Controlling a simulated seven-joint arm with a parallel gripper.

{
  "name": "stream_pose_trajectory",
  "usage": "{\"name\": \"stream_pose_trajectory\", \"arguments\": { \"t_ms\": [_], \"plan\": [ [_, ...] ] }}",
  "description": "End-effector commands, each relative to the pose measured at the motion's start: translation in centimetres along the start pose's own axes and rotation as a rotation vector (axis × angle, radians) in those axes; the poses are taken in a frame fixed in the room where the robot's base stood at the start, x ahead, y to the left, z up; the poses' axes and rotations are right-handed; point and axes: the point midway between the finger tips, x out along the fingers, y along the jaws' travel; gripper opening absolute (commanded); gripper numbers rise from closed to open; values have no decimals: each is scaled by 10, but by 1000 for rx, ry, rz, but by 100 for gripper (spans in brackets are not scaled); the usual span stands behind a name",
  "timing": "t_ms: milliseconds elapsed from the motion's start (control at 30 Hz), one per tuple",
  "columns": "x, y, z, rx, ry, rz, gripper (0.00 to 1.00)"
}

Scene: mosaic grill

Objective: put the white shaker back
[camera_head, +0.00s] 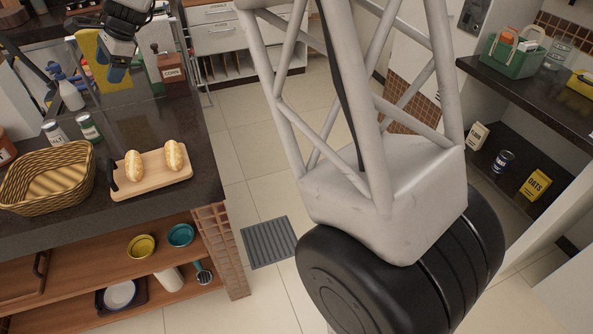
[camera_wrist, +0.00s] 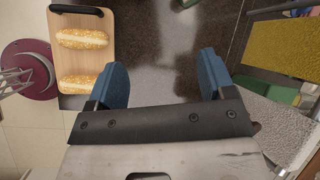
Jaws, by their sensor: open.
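A small shaker (camera_head: 54,132) with a pale body and grey top stands upright on the dark counter (camera_head: 150,115), behind the wicker basket. A similar shaker (camera_head: 90,127) with a green label stands just right of it. A plain white cylinder (camera_head: 168,279) also stands on the wooden shelf below; I cannot tell for sure which is the white shaker. My gripper (camera_head: 116,73) is above the far part of the counter, behind and apart from the shakers. In the wrist view its blue fingers (camera_wrist: 161,80) are wide open with nothing between them. No shaker is clearly seen there.
A cutting board (camera_head: 122,184) with two bread rolls lies near the counter's right edge. A wicker basket (camera_head: 50,178), a spray bottle (camera_head: 70,94), a yellow upright item (camera_head: 113,88) and a brown box (camera_head: 172,68) crowd the counter.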

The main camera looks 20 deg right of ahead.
Motion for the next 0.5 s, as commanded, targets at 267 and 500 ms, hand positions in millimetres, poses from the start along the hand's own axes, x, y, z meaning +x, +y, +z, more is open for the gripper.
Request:
{"name": "stream_pose_trajectory", "arguments": {
  "t_ms": [267, 500],
  "plan": [
    [-63, 67, -15, -164, 80, 11, 76],
    [-110, 130, -25, -310, 148, 32, 76]
  ]
}}
